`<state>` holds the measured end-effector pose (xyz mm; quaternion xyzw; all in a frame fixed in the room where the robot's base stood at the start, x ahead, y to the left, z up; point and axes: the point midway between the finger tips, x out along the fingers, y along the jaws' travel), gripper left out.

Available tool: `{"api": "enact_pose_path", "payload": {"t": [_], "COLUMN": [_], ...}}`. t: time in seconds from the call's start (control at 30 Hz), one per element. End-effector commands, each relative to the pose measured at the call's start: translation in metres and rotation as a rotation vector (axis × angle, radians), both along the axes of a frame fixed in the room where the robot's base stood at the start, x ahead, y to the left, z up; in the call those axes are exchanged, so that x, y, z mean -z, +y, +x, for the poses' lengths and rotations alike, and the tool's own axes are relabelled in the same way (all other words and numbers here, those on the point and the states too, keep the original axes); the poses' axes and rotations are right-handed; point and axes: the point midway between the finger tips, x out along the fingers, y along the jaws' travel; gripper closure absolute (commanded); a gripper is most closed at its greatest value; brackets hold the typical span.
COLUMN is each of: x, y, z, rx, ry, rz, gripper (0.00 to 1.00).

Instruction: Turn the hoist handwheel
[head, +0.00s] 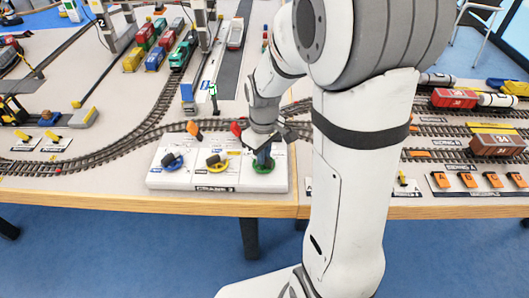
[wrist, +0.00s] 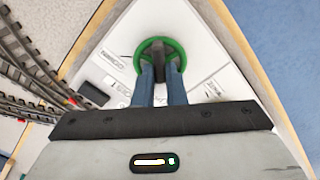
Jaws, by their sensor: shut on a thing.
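A white control panel (head: 219,179) at the table's front edge carries a row of three handwheels with dark grips: a blue one (head: 172,161), a yellow one (head: 217,163) and a green one (head: 264,167). The labels are too small to tell which one is the hoist handwheel. My gripper (head: 263,154) reaches down over the green handwheel. In the wrist view its two blue fingers (wrist: 160,75) are shut on the dark grip of the green handwheel (wrist: 140,50). The fingers hide part of the near rim.
Curved model tracks (head: 110,150) run behind the panel. An orange lever (head: 194,128) and a red one (head: 237,129) stand at its back edge. Model trains (head: 455,98) stand on tracks at right.

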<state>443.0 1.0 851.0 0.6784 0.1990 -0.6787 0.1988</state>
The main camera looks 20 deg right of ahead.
Motion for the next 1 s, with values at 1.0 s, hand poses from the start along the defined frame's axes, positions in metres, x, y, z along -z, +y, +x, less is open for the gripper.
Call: {"api": "enact_pose_path", "payload": {"t": [1.0], "x": [-0.012], "y": [0.000], "z": [0.001], "rx": [-0.005], "ry": [-0.004], "rz": [0.000], "gripper": [0.67]}}
